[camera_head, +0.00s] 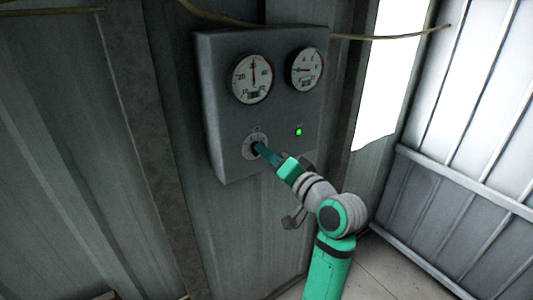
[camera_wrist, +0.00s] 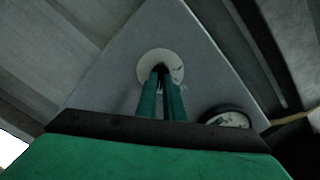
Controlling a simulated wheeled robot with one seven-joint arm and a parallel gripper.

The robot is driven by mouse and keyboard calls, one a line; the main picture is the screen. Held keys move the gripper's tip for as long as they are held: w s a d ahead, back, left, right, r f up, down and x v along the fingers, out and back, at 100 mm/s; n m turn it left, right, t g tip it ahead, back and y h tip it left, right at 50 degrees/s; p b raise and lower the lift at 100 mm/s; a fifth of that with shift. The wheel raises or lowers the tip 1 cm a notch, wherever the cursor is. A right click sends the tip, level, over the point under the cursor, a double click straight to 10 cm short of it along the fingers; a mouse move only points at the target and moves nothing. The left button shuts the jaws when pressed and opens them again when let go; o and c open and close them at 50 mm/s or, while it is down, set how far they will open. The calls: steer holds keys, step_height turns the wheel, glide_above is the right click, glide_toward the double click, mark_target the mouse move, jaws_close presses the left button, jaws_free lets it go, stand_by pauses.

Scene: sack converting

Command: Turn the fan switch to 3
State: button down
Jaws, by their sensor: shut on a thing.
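The fan switch (camera_head: 248,147) is a pale round dial low on the left of a grey wall panel (camera_head: 225,100). In the wrist view the dial (camera_wrist: 146,66) shows as a white disc with a dark knob (camera_wrist: 160,69) at its centre. My gripper (camera_head: 259,148) reaches the dial from the lower right. Its two green fingers (camera_wrist: 161,85) are shut on the dark knob. The fingers hide much of the knob, and the dial's marks are too small to read, so I cannot tell its setting.
Two round gauges, a left one (camera_head: 252,79) and a right one (camera_head: 305,69), sit above the switch. A lit green lamp (camera_head: 298,132) is to its right. A cable (camera_head: 385,37) runs along the wall. Floor (camera_head: 385,270) shows at the lower right.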

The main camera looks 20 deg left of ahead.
steer(key=shift+a+f+m, duration=0.1)
steer(key=shift+f+m, duration=0.05)
steer(key=shift+m, duration=0.45)
steer(key=c, duration=1.9)
jaws_free()
steer(key=shift+o, duration=0.2)
steer(key=v, duration=1.1)
